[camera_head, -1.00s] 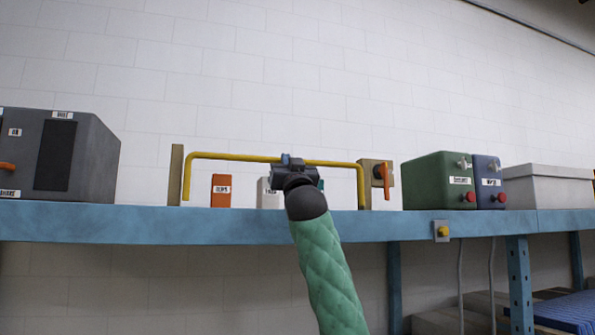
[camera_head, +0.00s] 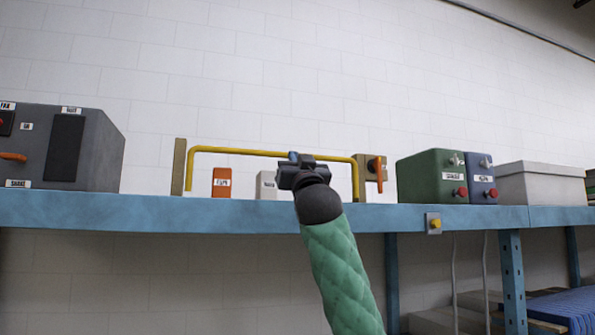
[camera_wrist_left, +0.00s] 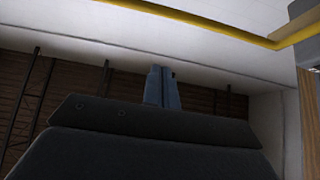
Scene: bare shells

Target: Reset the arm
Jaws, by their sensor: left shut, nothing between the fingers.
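My left arm, with a green quilted sleeve (camera_head: 343,270) and a dark wrist, reaches up to the blue shelf. Its left gripper (camera_head: 293,157) is at the shelf's level, overlapping the right part of a yellow bar (camera_head: 235,151) in the head view. In the left wrist view the blue-grey fingers of the gripper (camera_wrist_left: 162,87) are together with nothing between them. The yellow bar (camera_wrist_left: 200,22) runs across the top of that view, apart from the fingertips. My right gripper is not in view.
The blue shelf (camera_head: 150,213) carries a grey box (camera_head: 100,150), an orange block (camera_head: 222,182), a white block (camera_head: 266,186) partly hidden by my gripper, a panel with an orange handle (camera_head: 377,170), a green box (camera_head: 425,178), a blue box (camera_head: 481,180) and a pale bin (camera_head: 540,184).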

